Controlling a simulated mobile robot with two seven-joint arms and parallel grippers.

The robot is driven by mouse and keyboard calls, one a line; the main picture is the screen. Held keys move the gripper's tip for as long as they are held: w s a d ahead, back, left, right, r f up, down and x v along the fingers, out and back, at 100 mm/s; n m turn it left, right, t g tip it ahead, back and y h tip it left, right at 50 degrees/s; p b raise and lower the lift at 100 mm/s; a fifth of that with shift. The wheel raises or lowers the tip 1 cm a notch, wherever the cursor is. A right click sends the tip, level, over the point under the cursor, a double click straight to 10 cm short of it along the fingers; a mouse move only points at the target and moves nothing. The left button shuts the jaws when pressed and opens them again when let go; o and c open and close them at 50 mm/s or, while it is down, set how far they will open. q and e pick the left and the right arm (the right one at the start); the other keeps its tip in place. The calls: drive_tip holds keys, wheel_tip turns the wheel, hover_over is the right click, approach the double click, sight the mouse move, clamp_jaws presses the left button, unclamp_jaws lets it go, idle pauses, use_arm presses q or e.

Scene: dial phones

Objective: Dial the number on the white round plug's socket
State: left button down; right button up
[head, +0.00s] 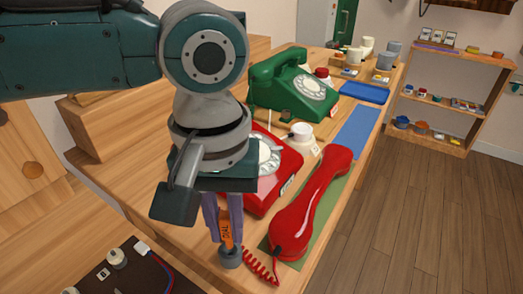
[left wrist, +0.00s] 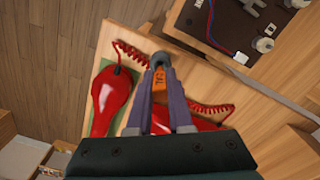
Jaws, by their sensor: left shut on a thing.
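My left gripper (head: 224,218) is shut on an orange dial tool (head: 227,235) with a grey round end, upright at the table's near edge. The tool also shows between the fingers in the left wrist view (left wrist: 158,80). The red phone (head: 288,183) sits behind the gripper, its white dial (head: 268,156) partly hidden by my arm. Its red handset (head: 312,203) lies off the phone on a green mat, and also shows in the left wrist view (left wrist: 110,100). A white round plug (head: 302,131) sits on a pale socket with a small label (head: 316,150), too small to read. My right gripper is not in view.
A green phone (head: 292,88) with its handset on stands farther back. A blue mat (head: 356,131) lies bare beside it. A dark board (head: 125,272) with round pieces and wires is at the lower left. A coiled red cord (head: 260,268) runs near the tool.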

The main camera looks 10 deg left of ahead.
use_arm(q)
drive_tip(key=shift+f+b, duration=0.35)
drive_tip(key=shift+f, duration=0.95)
idle(0.4)
drive_tip(key=c, duration=0.8)
unclamp_jaws()
drive_tip(key=shift+o, duration=0.2)
drive_tip(key=shift+r, duration=0.15)
wheel_tip(320, 180, up, 8)
drive_tip(key=p, duration=0.2)
drive_tip(key=shift+r+p, duration=0.25)
drive_tip(key=shift+p, duration=0.05)
drive_tip(key=shift+r, duration=0.6)
